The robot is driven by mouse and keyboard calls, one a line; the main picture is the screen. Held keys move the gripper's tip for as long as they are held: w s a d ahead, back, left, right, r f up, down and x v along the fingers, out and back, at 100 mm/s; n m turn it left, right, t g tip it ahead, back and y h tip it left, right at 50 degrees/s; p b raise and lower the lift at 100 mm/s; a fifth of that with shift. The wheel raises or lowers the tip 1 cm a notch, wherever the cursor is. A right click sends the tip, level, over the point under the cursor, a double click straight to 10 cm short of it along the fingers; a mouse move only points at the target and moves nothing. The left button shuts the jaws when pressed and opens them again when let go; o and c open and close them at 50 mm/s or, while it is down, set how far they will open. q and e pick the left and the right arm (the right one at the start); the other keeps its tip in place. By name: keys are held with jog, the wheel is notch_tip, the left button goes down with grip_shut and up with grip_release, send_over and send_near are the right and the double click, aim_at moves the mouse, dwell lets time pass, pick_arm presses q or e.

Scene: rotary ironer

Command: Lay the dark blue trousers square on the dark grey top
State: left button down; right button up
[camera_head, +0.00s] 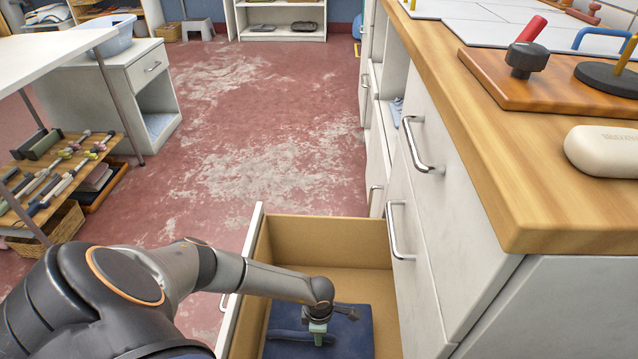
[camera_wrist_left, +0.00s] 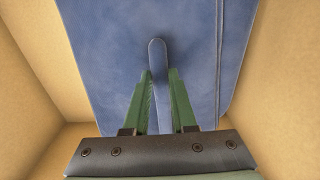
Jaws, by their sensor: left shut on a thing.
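The dark blue trousers (camera_head: 352,332) lie folded in the open drawer (camera_head: 330,240), with the lower part cut off by the frame edge. In the left wrist view the blue cloth (camera_wrist_left: 110,50) lies flat, with a seam on its right side and a raised fold in the middle. My left gripper (camera_head: 318,338) reaches down into the drawer. Its green fingers (camera_wrist_left: 160,78) are shut on the raised fold of the trousers. I cannot make out a dark grey top in these views. My right gripper is not in view.
A wooden worktop (camera_head: 470,100) over white drawers with metal handles (camera_head: 418,145) rises right of the open drawer. It carries a wooden board (camera_head: 545,90) and a cream case (camera_head: 603,150). A white table (camera_head: 50,50) stands at left. The red floor (camera_head: 240,120) between is clear.

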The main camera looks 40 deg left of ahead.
pick_arm(q)
jog(key=shift+f, duration=0.45)
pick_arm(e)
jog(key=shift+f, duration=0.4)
pick_arm(q)
jog(key=shift+f, duration=0.2)
jog(key=c, duration=0.7)
grip_release()
notch_tip(320, 180, up, 12)
jog(key=p, duration=0.6)
jog(key=shift+r, duration=0.2)
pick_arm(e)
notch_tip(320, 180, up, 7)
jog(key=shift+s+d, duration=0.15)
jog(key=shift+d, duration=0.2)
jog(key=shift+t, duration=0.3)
pick_arm(q)
jog(key=shift+s, duration=0.15)
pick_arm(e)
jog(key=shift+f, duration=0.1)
